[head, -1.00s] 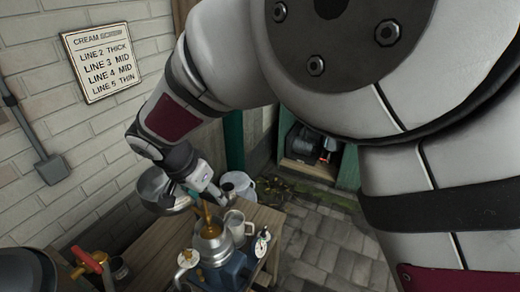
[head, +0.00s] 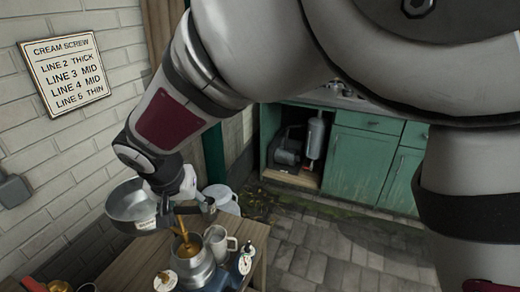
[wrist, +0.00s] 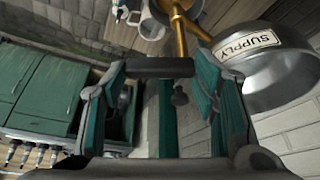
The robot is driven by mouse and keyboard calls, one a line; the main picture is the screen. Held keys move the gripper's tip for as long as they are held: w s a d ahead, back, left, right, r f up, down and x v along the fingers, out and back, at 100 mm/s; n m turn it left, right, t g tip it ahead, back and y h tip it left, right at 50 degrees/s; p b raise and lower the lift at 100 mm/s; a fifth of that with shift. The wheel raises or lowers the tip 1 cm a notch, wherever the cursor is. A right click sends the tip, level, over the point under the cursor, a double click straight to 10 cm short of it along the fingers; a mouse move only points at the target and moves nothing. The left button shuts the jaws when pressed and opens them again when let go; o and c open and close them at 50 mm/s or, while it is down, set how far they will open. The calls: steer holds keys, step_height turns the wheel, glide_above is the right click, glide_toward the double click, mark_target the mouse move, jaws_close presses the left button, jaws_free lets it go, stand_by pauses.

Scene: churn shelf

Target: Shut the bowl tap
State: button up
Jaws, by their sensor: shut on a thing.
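The metal bowl (head: 133,204) stands at the left in the head view. In the wrist view it shows at the right with a SUPPLY label (wrist: 268,70). Its golden-brown spout (head: 183,228) comes down over a metal cup-shaped top (head: 191,262); I cannot tell whether anything flows. In the wrist view a dark bar (wrist: 158,67), seemingly the tap handle, lies across between my fingertips. My gripper (wrist: 160,78) is shut on it, with its teal pads at either side. In the head view my gripper (head: 188,200) is beside the bowl, small and partly hidden.
A whitish pail (head: 220,197) stands behind. Green cabinets (head: 355,160) are at the back. A brick wall bounds the left; the paved floor (head: 330,250) is open at right.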

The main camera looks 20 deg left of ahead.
steer(key=n, duration=0.1)
steer(key=w+n+y+b, duration=0.1)
steer(key=n, duration=0.1)
steer(key=shift+a+n+g, duration=0.1)
steer(key=shift+n+g, duration=0.2)
steer(key=shift+g, duration=0.1)
steer(key=n+g, duration=0.1)
steer(key=n, duration=0.2)
steer(key=a+n+g+y, duration=0.1)
steer(key=n, duration=0.2)
steer(key=w+n+g, duration=0.1)
steer(key=n, duration=0.2)
steer(key=shift+a+y+b, duration=0.25)
steer(key=shift+y+b, duration=0.05)
steer(key=shift+y, duration=0.1)
steer(key=o, duration=1.2)
steer(key=shift+c, duration=0.2)
steer(key=v, duration=1.2)
steer(key=shift+a, duration=0.1)
